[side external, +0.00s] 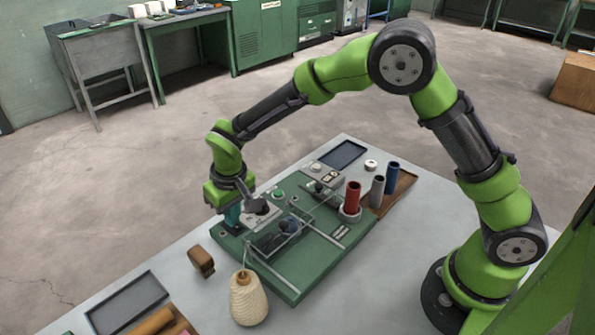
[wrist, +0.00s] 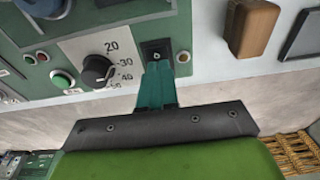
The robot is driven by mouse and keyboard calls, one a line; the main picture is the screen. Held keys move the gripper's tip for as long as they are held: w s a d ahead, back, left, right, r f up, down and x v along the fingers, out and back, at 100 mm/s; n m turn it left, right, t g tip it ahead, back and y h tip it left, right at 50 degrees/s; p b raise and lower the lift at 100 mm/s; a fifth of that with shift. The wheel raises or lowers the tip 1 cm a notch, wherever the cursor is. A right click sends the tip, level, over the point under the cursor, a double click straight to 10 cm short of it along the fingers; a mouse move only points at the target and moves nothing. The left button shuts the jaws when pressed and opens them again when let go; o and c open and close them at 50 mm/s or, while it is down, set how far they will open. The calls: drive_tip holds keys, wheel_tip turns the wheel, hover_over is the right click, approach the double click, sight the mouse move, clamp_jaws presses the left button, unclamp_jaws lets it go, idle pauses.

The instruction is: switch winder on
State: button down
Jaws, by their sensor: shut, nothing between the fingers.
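The winder (side external: 275,275) is a green machine on the table, with a clear cover and a red tube (side external: 352,198) upright at its right. In the wrist view its panel (wrist: 75,55) carries a small black switch plate (wrist: 148,47) with a pale round spot, beside a black dial (wrist: 97,70) with numbers. My gripper (wrist: 158,68) has its teal fingers shut and empty, with the tips at the lower edge of the switch plate. They partly hide it, and I cannot tell contact or the switch position. In the side view my gripper (side external: 232,218) is at the winder's left corner.
A green button (wrist: 62,80) sits left of the dial. A cone of yarn (side external: 248,298) and a brown block (side external: 201,262) stand near the winder's front left. Grey (side external: 377,190) and blue (side external: 392,178) tubes stand in a brown tray at right. A dark tray (side external: 128,302) lies front left.

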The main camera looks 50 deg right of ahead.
wheel_tip(320, 180, up, 14)
drive_tip(key=s, duration=0.2)
idle(0.5)
drive_tip(key=shift+w, duration=0.1)
drive_tip(key=shift+w, duration=0.7)
approach(239, 230)
drive_tip(key=w+f, duration=0.1)
drive_tip(key=f, duration=0.1)
drive_tip(key=w+f, duration=0.3)
drive_tip(key=f, duration=0.1)
drive_tip(key=shift+w+d+f, duration=0.1)
drive_tip(key=shift+w, duration=0.3)
